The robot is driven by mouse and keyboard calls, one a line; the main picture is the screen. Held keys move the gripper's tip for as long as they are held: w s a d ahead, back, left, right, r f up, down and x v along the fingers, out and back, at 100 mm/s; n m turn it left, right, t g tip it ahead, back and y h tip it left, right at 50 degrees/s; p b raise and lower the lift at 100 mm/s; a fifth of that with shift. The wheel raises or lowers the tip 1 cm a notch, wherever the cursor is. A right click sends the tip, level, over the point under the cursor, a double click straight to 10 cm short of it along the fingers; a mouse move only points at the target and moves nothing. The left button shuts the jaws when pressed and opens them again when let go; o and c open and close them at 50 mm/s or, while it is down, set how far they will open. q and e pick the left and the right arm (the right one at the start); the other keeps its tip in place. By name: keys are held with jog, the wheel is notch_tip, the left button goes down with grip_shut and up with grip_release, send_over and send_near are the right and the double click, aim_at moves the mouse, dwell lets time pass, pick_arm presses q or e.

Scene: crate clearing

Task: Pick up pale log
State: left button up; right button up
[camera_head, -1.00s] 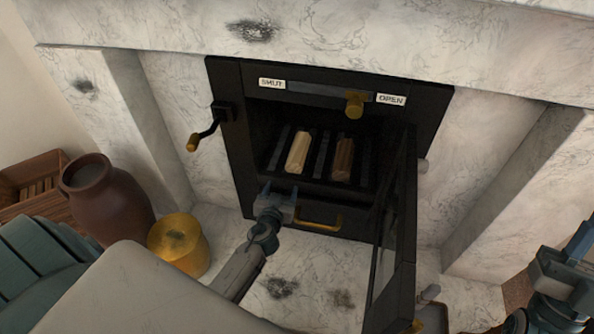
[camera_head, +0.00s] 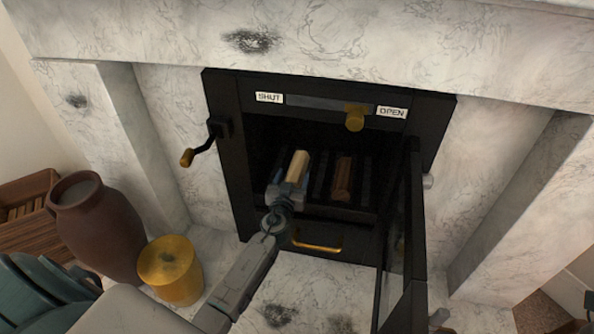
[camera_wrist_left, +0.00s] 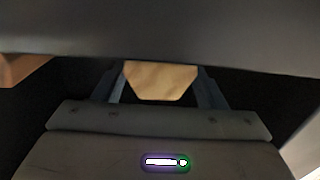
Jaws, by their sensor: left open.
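The pale log (camera_head: 299,165) lies on the grate inside the black stove, its near end towards me. My left gripper (camera_head: 291,182) reaches through the stove opening at the near end of the log and hides part of it. In the left wrist view the log's pale end (camera_wrist_left: 160,81) shows between the two fingers (camera_wrist_left: 161,88), which stand open on either side of it. I cannot tell whether the fingers touch it. My right gripper is not clearly seen; only a small dark part shows at the right edge.
A darker brown log (camera_head: 343,178) lies on the grate to the right. The stove door (camera_head: 415,235) stands open at the right. A brass drawer handle (camera_head: 317,246) is below the opening. A brown jug (camera_head: 98,225) and a brass canister (camera_head: 171,270) stand at left.

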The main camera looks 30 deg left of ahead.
aim_at(295, 170)
pick_arm(q)
jog(key=shift+x, duration=1.6)
jog(key=shift+r, duration=0.1)
jog(key=shift+c, duration=0.5)
jog(key=shift+d, duration=0.1)
jog(key=c, duration=1.1)
